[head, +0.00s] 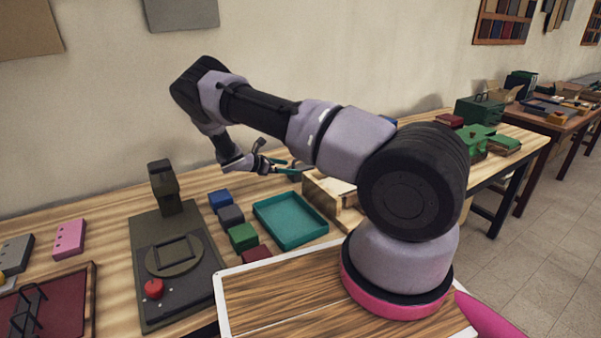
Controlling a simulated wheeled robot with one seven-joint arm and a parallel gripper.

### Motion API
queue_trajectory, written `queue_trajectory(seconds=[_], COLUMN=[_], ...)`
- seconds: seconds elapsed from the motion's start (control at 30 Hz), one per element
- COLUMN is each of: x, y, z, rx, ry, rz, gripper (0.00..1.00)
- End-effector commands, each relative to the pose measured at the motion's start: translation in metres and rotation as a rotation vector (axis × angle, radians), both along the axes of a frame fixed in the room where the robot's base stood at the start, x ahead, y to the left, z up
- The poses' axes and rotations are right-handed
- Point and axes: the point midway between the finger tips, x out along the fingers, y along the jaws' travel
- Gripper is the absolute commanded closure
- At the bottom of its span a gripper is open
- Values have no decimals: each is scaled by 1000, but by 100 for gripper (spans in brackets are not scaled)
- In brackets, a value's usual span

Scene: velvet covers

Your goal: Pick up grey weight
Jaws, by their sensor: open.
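A small dark grey block (230,215), the likely grey weight, lies on the wooden table in a short row between a blue block (220,201) and a green block (242,237). A dark red block (257,254) is at the near end of the row. My gripper (266,158) is open above the table, up and to the right of the grey block and apart from it. It seems empty. Its fingers are small and partly mixed with a thin teal-and-dark shape behind them.
A teal tray (290,221) lies right of the row, with a light wooden box (330,205) beyond it. A dark olive device (175,268) with a post and red knob stands left. Pink (69,239) and grey (15,253) holed blocks lie farther left. The wall is behind.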

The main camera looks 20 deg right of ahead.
Motion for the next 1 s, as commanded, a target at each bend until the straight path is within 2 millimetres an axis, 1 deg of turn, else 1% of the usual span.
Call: queue_trajectory(seconds=[0.03,0.07,0.27,0.5,0.6,0.77,0.8,0.87,0.9,0.97,1.0], x=[1,2,5,11,13,13,13,13,13,13,13], y=[-8,-11,-24,-57,-62,-62,-62,-62,-62,-62,-62], z=[-3,-4,-10,-24,-26,-26,-26,-26,-26,-26,-26], rx=[-1,-1,0,0,1,1,1,1,1,1,1], ry=[0,1,0,0,-1,-1,-1,-1,-1,0,-1], rz=[-3,-3,-2,-3,0,0,0,0,0,-1,-2], gripper=[0,0,0,0,0,0,8,31,46,69,84])
